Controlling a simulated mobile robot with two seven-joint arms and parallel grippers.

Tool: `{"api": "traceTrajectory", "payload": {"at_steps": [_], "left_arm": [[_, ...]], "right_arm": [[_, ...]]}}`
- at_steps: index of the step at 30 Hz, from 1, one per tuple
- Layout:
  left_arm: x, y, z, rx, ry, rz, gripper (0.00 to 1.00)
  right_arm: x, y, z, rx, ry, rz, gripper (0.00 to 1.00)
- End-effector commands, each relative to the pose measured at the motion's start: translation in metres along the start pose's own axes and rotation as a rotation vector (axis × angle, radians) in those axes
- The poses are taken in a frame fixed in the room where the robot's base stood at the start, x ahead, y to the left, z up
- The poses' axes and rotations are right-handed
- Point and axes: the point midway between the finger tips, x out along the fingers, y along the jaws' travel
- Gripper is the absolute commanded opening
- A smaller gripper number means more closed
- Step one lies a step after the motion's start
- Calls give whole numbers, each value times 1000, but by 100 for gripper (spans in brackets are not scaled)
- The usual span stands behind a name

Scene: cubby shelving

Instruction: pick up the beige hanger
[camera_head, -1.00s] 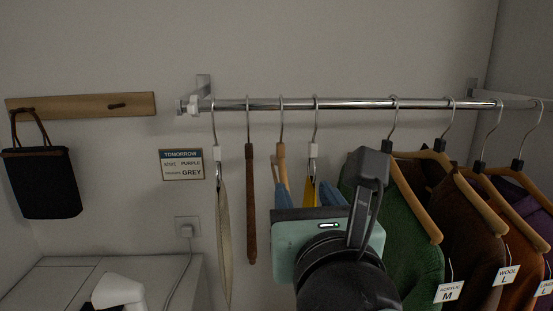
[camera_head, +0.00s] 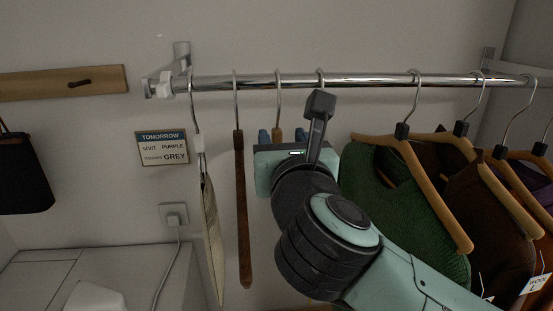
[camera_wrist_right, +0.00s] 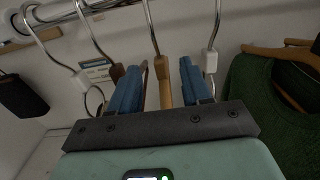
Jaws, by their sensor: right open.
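Several bare hangers hang edge-on from the rail. The leftmost one, with a white collar, has a pale beige body (camera_head: 211,235). A dark brown hanger (camera_head: 241,210) hangs to its right, then a tan wooden hanger (camera_head: 277,134). I cannot tell for sure whether beige means the pale or the tan one. My right gripper (camera_head: 282,135) is open, its blue fingers pointing up toward the rail. In the right wrist view, the tan hanger (camera_wrist_right: 164,80) stands between the fingers, not visibly gripped. My wrist hides its lower part. My left gripper is out of view.
The chrome rail (camera_head: 340,81) runs above. Another white-collared hanger (camera_wrist_right: 210,60) is close right of the fingers. A green sweater (camera_head: 400,200) and other clothes hang to the right. A sign (camera_head: 162,147) and a socket (camera_head: 173,214) are on the left wall.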

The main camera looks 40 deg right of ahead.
Motion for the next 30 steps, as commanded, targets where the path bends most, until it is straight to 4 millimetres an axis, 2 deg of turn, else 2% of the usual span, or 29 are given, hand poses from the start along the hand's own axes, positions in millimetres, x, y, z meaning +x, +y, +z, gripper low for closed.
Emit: {"api": "traceTrajectory", "payload": {"at_steps": [5,12,21,22,26,30], "left_arm": [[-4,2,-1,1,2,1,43],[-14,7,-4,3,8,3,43],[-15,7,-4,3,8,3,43],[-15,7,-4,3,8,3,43],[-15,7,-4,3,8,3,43],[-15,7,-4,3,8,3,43]], "right_arm": [[14,1,-1,-1,1,-2,48],[49,2,-1,0,0,-2,48],[56,2,-3,0,-1,0,48],[56,2,-3,0,0,0,45],[56,2,-3,-1,0,0,2],[55,2,-2,0,-1,0,0]]}}
